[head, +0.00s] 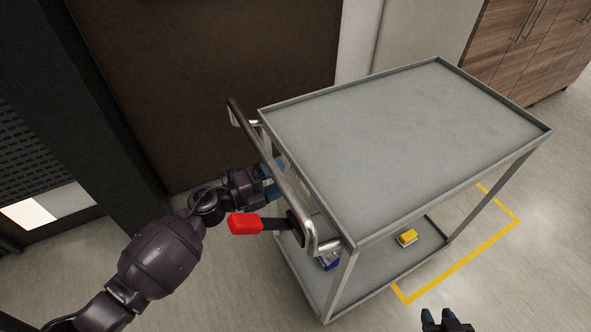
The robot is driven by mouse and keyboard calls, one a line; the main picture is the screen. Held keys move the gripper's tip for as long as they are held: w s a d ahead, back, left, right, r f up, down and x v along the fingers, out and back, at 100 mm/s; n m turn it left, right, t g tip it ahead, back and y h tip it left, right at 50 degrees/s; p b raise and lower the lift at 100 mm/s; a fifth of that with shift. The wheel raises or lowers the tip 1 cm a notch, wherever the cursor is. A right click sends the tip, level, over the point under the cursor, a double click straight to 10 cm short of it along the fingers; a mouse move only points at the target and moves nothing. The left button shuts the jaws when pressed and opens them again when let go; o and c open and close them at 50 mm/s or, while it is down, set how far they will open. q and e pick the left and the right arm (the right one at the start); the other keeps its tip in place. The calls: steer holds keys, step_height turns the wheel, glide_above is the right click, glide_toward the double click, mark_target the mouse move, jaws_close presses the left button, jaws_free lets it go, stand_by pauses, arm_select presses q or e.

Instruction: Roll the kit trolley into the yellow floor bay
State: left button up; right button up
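The grey metal kit trolley (400,120) stands upright in the middle, with a flat empty top and a lower shelf. Its bar handle (240,115) is on the left end. A red-tipped lever (246,223) sits on a black stem by the handle. My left gripper (277,180) is at the handle, its blue fingers partly hidden by the bar; whether it is closed is unclear. My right gripper (440,317) is at the bottom edge, fingers apart and empty, clear of the trolley. The yellow floor bay outline (465,262) shows at the trolley's right; the trolley hides the rest.
A yellow item (407,238) and a blue item (329,262) are on the lower shelf. A brown panel (200,90) stands behind the handle end. Wooden cabinets (530,45) are at the back right. Floor at the right is clear.

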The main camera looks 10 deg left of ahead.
mark_target(295, 171)
arm_select(q)
steer(key=x, duration=0.6)
steer(key=shift+w+d, duration=0.1)
steer(key=shift+w, duration=0.05)
jaws_close()
stand_by(0.4)
